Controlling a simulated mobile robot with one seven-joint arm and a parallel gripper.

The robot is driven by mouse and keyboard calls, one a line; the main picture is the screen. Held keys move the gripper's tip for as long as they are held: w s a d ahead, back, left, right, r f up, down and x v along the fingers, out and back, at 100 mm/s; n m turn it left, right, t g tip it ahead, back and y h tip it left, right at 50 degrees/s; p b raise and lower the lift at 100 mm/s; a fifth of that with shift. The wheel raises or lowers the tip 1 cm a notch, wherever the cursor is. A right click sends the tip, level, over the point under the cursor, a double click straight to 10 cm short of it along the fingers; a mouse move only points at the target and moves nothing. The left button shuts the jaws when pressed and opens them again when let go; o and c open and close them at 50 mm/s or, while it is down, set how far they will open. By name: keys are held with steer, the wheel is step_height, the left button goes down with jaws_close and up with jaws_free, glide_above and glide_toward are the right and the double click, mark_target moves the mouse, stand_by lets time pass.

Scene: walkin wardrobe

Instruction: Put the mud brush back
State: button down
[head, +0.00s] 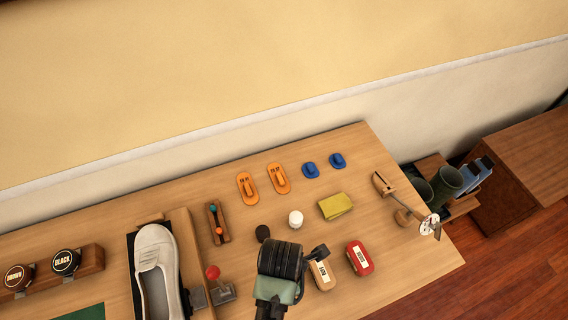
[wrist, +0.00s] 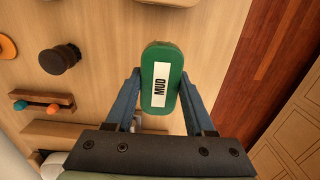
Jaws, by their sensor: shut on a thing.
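The mud brush (wrist: 172,62) is a green, rounded block with a white label reading MUD, seen in the wrist view. My gripper (wrist: 160,80) is shut on it, with one blue-grey finger along each side. In the head view my dark wrist hides the brush and the fingertips. A tan brush (head: 321,275) and a red brush (head: 360,257), both labelled, stand on the wooden table (head: 400,265) just right of my wrist. I cannot tell whether the mud brush touches the table.
A dark round knob (wrist: 60,60) stands close to my gripper. A white shoe (head: 157,270) and a red-balled lever (head: 213,272) are on the left. A white pot (head: 296,219) and yellow sponge (head: 335,206) lie behind.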

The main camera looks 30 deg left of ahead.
steer(key=shift+f, duration=2.15)
steer(key=shift+f, duration=0.1)
steer(key=shift+c, duration=1.3)
jaws_free()
step_height(320, 180, up, 12)
steer(key=shift+s+a+r, duration=0.1)
steer(key=shift+r, duration=0.05)
